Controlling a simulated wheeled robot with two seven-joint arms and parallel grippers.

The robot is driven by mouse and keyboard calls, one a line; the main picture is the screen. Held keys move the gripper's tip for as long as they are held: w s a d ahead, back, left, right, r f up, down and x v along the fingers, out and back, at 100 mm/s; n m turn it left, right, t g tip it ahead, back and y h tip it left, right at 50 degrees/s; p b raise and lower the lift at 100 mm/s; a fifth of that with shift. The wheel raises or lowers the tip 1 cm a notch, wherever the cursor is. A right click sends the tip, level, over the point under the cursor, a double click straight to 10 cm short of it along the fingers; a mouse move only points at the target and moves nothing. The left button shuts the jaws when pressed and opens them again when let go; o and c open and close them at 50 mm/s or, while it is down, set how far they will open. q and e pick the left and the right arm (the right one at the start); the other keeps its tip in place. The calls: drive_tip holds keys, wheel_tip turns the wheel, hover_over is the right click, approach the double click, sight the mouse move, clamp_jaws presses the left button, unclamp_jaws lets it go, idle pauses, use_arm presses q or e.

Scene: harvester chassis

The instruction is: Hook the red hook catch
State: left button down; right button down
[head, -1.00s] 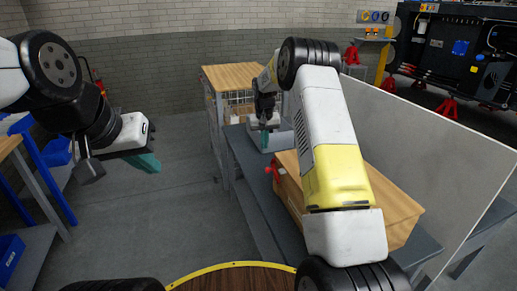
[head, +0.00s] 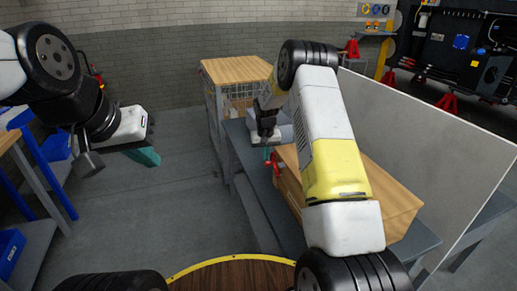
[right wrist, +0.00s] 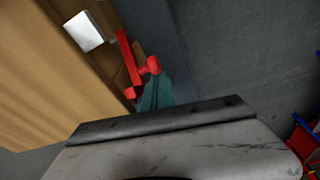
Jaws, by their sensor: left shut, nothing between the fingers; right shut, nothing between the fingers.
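In the right wrist view the red catch (right wrist: 126,60) shows as a long bar with a round knob on the box's side (right wrist: 50,65). My right gripper (head: 267,153) is shut and empty, its teal fingertips right beside the catch. In the right wrist view the fingertips (right wrist: 157,93) lie just by the knob; I cannot tell whether they touch it. My left gripper (head: 149,157) is shut and empty, held in the air far left of the box.
The box stands on a grey bench (head: 258,185). A white panel (head: 440,150) stands upright along the bench's right side. A wood-topped cage cart (head: 235,72) is behind. A white plate (right wrist: 84,31) is on the box near the catch. Open floor lies left of the bench.

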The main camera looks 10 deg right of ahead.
drive_tip(key=shift+r, duration=0.1)
idle(0.3)
drive_tip(key=shift+s+r+t, duration=0.15)
drive_tip(key=shift+s+t, duration=0.05)
drive_tip(key=shift+t, duration=0.1)
